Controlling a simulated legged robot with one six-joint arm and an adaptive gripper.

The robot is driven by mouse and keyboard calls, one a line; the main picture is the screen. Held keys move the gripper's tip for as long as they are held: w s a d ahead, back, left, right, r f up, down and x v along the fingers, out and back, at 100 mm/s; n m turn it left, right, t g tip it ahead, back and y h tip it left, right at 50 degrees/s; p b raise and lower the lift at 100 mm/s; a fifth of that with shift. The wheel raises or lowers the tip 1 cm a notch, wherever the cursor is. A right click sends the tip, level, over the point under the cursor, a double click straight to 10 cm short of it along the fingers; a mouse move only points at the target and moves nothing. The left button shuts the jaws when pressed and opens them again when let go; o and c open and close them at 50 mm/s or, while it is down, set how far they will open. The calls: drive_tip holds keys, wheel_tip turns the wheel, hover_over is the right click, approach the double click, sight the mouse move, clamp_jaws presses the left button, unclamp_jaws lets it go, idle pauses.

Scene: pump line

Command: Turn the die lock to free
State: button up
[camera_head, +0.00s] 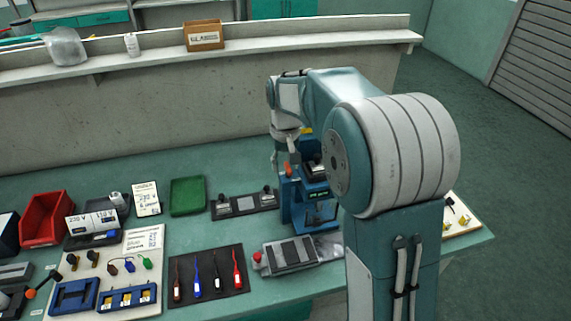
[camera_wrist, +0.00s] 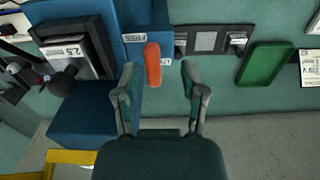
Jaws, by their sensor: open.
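The blue press (camera_head: 292,206) stands on the bench, partly hidden behind my arm. An orange lever (camera_wrist: 153,64), which looks like the die lock handle, points along the view beside small partly hidden labels. My gripper (camera_wrist: 157,72) is open, with one finger on each side of the lever and gaps showing. Whether the lever stands at free is not readable. In the head view my gripper (camera_head: 287,160) is small and partly hidden at the press.
A dark panel (camera_head: 243,203) and a green tray (camera_head: 187,196) lie left of the press. A grey device with a red knob (camera_head: 288,255) and a dark mat with several coloured tools (camera_head: 208,274) lie in front. A wall ledge (camera_head: 250,50) runs behind.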

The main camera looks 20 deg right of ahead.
drive_tip(key=shift+d+f, duration=0.2)
drive_tip(key=shift+d, duration=0.2)
drive_tip(key=shift+a, duration=0.1)
clamp_jaws()
drive_tip(key=n, duration=0.5)
drive_tip(key=shift+n, duration=0.3)
drive_tip(key=n, duration=0.6)
drive_tip(key=shift+s, duration=0.1)
drive_tip(key=shift+f+n, duration=0.1)
drive_tip(key=shift+n, duration=0.2)
